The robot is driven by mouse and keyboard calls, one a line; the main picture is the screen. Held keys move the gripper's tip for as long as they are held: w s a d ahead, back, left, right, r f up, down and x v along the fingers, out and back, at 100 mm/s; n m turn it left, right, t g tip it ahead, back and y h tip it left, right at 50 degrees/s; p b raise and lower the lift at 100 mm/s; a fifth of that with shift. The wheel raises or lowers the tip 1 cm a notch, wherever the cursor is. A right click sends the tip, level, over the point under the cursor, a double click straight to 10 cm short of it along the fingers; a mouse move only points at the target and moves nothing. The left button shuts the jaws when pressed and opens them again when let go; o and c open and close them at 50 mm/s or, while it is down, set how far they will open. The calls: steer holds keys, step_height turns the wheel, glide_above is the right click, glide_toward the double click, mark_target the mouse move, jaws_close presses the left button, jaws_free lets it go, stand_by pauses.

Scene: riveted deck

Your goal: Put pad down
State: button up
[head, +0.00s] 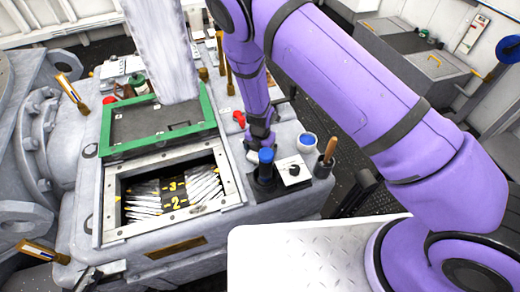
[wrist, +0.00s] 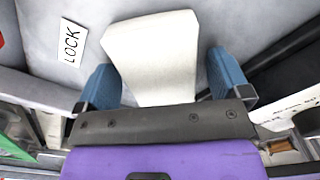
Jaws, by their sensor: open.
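A pale cream pad (wrist: 153,55), wider at its far end, lies between the fingers of my gripper (wrist: 162,82) in the wrist view. The two blue fingers are open, one on each side, with a visible gap on the far right side. The near end of the pad is hidden by my gripper's dark body. The pad appears to be at a grey surface; whether it touches it I cannot tell.
A white LOCK label (wrist: 71,42) is left of the pad. A green-framed panel (head: 158,125) and an open hatch (head: 172,226) with numbered strips are left of my gripper.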

step_height(320, 180, up, 12)
stand_by(0.5)
stand_by(0.4)
